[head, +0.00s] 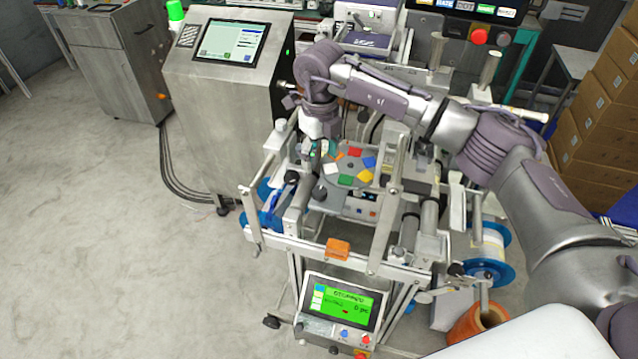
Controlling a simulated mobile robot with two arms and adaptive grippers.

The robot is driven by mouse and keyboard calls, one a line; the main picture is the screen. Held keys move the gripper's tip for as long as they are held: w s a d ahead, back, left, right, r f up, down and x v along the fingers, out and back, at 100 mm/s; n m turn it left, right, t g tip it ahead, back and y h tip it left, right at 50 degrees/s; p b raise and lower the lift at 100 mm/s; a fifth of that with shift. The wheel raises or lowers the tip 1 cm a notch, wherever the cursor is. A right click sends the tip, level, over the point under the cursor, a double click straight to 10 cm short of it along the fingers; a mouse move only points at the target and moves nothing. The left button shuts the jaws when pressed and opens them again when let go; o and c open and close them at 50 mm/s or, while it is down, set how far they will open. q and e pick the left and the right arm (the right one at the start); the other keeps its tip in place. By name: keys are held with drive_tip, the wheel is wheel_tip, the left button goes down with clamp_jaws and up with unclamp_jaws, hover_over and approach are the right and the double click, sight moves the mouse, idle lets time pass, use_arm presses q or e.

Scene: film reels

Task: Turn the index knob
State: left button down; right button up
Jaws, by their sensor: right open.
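A grey plate with red, blue, yellow, green, white and orange patches (346,181) lies near the middle of the machine in the head view. A small dark knob (349,164) shows among the patches; I cannot tell for sure that it is the index knob. My right gripper (326,149) points down at the plate's far left edge, left of that knob and apart from it in the picture. It is open, its fingers small and partly hidden against the machine. Whether it touches anything is unclear. My left gripper is out of view.
A metal frame with upright bars (386,215) surrounds the plate. Blue-flanged reels stand at the left and right (487,270). A green-screen panel (340,304) is at the front. A grey cabinet (222,110) stands behind left. Open floor (110,240) lies left.

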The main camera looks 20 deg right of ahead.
sight(320, 190)
wheel_tip(320, 190, down, 10)
drive_tip(key=p, duration=0.2)
drive_tip(key=shift+r+p, duration=0.2)
drive_tip(key=shift+p, duration=0.1)
drive_tip(key=shift+w+f, duration=0.1)
drive_tip(key=shift+f, duration=0.5)
drive_tip(key=c, duration=1.1)
drive_tip(key=shift+f+n+b, duration=0.1)
drive_tip(key=shift+n+b, duration=0.3)
drive_tip(key=shift+b, duration=0.1)
drive_tip(key=shift+c, duration=0.2)
drive_tip(key=n+b, duration=0.8)
drive_tip(key=b, duration=0.1)
drive_tip(key=shift+f+b, duration=0.1)
drive_tip(key=shift+b, duration=0.25)
drive_tip(key=shift+r+n+b, duration=0.2)
drive_tip(key=shift+n+b, duration=1)
drive_tip(key=shift+n, duration=0.3)
drive_tip(key=shift+r, duration=0.1)
